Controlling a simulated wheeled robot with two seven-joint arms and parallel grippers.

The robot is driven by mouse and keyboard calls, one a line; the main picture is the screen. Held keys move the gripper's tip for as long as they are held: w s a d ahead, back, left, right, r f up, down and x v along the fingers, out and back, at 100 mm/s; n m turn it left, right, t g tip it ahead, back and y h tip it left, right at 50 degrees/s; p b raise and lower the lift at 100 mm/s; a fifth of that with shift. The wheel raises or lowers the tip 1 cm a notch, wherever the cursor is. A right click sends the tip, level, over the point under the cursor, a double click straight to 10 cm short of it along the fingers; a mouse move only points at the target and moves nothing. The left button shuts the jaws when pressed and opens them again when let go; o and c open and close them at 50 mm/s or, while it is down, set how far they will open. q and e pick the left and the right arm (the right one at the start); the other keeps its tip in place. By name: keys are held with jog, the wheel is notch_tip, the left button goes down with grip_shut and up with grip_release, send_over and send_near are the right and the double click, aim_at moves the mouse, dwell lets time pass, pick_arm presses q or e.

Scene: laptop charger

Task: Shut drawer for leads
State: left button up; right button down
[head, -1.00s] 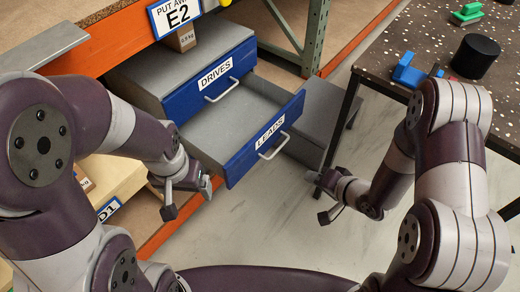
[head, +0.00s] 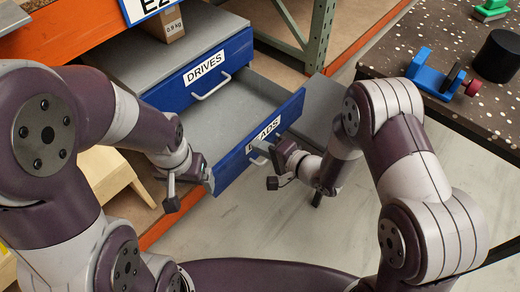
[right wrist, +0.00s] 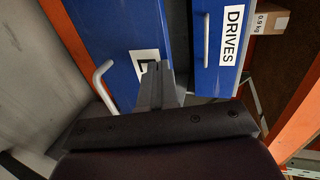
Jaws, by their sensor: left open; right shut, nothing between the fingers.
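The LEADS drawer (head: 233,165) is pulled out, its grey interior showing below the closed-looking DRIVES drawer (head: 212,72). Its blue front also shows in the right wrist view (right wrist: 112,30), with its white handle (right wrist: 101,80). My right gripper (head: 271,162) is shut and empty, in front of the LEADS front and over part of its label and handle; I cannot tell whether it touches. My left gripper (head: 190,190) is open beside the left end of the LEADS front, holding nothing.
A dark speckled table (head: 450,100) stands at the right, with a blue item (head: 432,74) and a black cylinder (head: 498,56) on it. A green rack post (head: 318,35) rises behind the drawers. A small box (head: 168,25) sits on top of the unit.

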jog(key=shift+w+a, duration=0.2)
jog(key=shift+w+a+r, duration=0.15)
jog(key=shift+w+a, duration=0.1)
jog(key=shift+a, duration=0.2)
jog(key=w+a+p, duration=0.1)
jog(key=w+a, duration=0.9)
jog(key=a, duration=0.3)
jog(key=shift+a+p, duration=0.25)
jog(key=shift+p, duration=0.1)
